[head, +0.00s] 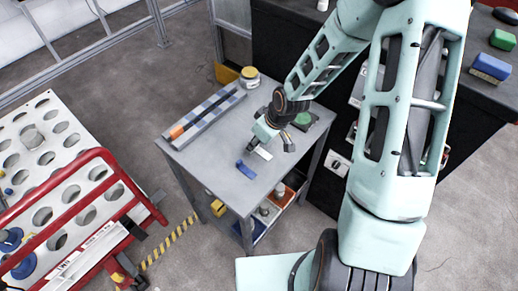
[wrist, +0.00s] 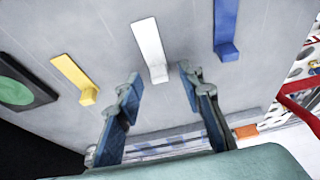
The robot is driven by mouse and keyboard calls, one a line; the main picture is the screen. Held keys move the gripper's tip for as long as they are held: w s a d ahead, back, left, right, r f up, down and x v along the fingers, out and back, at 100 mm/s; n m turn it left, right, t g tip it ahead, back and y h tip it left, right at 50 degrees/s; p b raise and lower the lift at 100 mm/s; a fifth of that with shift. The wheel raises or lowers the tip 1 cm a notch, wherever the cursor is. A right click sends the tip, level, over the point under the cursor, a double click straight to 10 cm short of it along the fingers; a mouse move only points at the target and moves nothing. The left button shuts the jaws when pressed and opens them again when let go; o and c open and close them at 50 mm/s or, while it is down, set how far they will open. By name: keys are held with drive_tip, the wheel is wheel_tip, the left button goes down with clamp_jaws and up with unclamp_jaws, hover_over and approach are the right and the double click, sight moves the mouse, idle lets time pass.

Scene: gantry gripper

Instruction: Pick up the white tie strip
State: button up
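The white tie strip (wrist: 148,45) lies on the grey table top in the wrist view, with a raised block at its near end. It also shows in the head view (head: 263,153), just beside my gripper (head: 276,142). In the wrist view my gripper (wrist: 158,76) has its two fingers spread apart, with nothing held between them. The near end of the white strip shows in the gap between the fingertips. I cannot tell how high the fingers are above the table.
A blue strip (wrist: 226,30) lies right of the white one, and a yellow strip (wrist: 75,78) lies left. A dark pad with a green disc (wrist: 14,92) is farther left. A long grey-blue rail with an orange end (head: 177,131) lies along the table's left side.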

drive_tip(key=shift+f, duration=0.15)
drive_tip(key=c, duration=0.8)
drive_tip(key=shift+c, duration=0.2)
